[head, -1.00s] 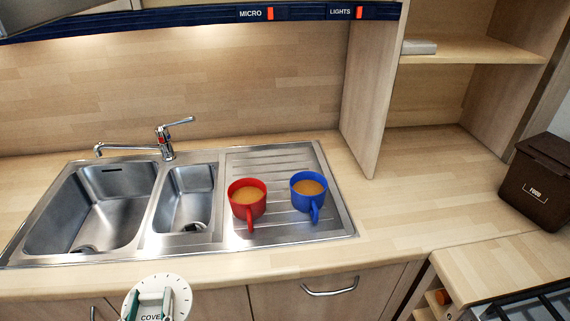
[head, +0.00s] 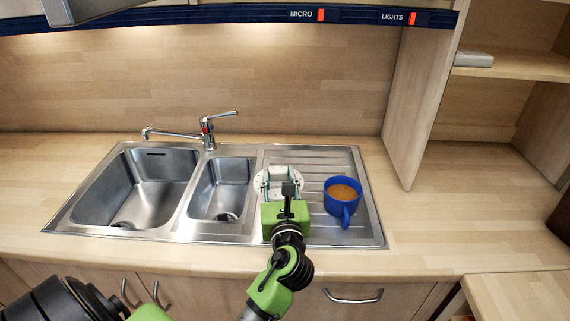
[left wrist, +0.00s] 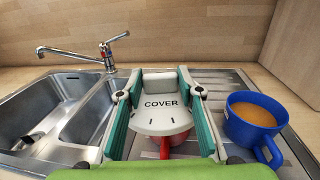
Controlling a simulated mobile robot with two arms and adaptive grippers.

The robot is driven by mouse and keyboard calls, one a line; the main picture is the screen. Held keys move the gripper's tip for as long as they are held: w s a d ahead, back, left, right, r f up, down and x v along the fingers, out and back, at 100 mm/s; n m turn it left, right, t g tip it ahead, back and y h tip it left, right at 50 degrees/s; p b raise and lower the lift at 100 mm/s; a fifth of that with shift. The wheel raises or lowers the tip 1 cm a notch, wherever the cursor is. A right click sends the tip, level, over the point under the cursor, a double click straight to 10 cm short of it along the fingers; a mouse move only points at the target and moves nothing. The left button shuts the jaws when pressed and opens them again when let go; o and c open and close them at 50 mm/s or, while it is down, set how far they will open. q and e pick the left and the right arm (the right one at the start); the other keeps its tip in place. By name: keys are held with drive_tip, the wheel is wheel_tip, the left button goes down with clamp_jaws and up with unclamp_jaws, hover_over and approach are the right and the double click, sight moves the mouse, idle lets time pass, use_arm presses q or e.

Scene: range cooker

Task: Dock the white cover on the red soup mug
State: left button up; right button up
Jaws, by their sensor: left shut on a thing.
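The white cover (head: 262,183), a round plate lettered COVER, also shows in the left wrist view (left wrist: 160,120). My left gripper (head: 280,183) is shut on it, with a finger on each side. The cover is above the red soup mug (left wrist: 180,146), which shows only as a strip of its side and its handle in the left wrist view. The mug is hidden in the head view behind the cover and gripper. I cannot tell whether the cover touches the rim. My right gripper is not in view.
A blue mug (head: 341,198) with brown liquid stands close on the right on the ridged drainboard (head: 310,158). The sink bowls (head: 150,185) and tap (head: 208,130) are to the left. An upright wooden panel (head: 420,100) stands at the right. The worktop (head: 450,200) beyond is clear.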

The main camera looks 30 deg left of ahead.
use_arm(q)
drive_tip(key=shift+n+g+y, duration=0.7)
drive_tip(key=shift+y, duration=0.2)
drive_tip(key=w, duration=0.1)
drive_tip(key=w+a, duration=0.1)
drive_tip(key=w, duration=0.1)
drive_tip(key=w+a, duration=0.1)
drive_tip(key=shift+w+a+r, duration=0.1)
drive_tip(key=shift+w+r, duration=0.05)
drive_tip(key=shift+w, duration=0.1)
wheel_tip(320, 180, down, 6)
drive_tip(key=b, duration=0.6)
drive_tip(key=shift+r+b, duration=0.15)
drive_tip(key=shift+b, duration=0.25)
drive_tip(key=shift+s+p, duration=0.1)
drive_tip(key=shift+p, duration=0.4)
drive_tip(key=shift+p, duration=0.45)
drive_tip(key=shift+f+b, duration=0.35)
drive_tip(key=shift+f, duration=0.2)
drive_tip(key=o, duration=0.8)
